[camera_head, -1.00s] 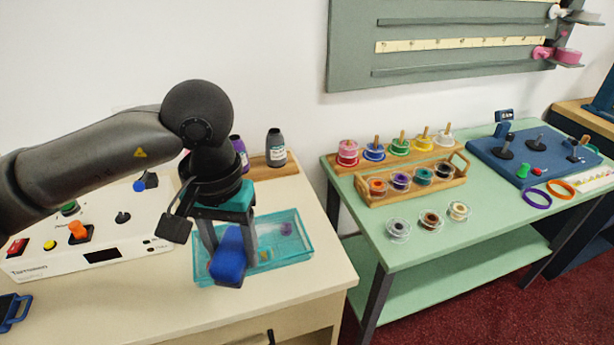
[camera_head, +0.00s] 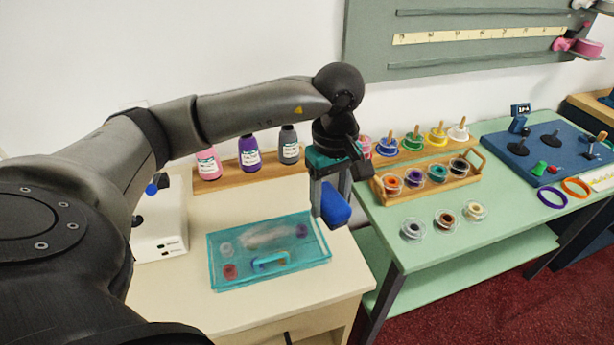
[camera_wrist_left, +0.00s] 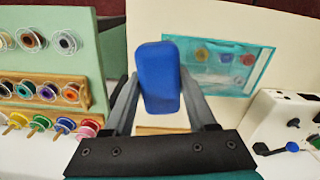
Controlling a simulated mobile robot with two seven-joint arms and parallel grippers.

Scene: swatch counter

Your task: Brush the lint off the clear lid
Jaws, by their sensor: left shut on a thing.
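The clear lid (camera_head: 222,246) with a teal rim and handle covers a shallow teal box on the cream counter. A pale whitish patch (camera_head: 265,237), which looks like lint, lies across the lid's back middle. Coloured spools show through the lid. My left gripper (camera_head: 333,196) is shut on a blue block-like brush (camera_head: 336,208), held up just right of the lid and apart from it. In the left wrist view the blue brush (camera_wrist_left: 160,78) sits between both fingers, and the lid (camera_wrist_left: 205,76) shows behind it to the right. My right gripper is not in view.
Pink, purple and grey bottles (camera_head: 250,155) stand on a wooden rack behind the lid. A white control box (camera_head: 160,235) is at the left, partly hidden by my arm. A green table (camera_head: 370,228) with several spools and a wooden tray (camera_head: 440,182) stands at the right.

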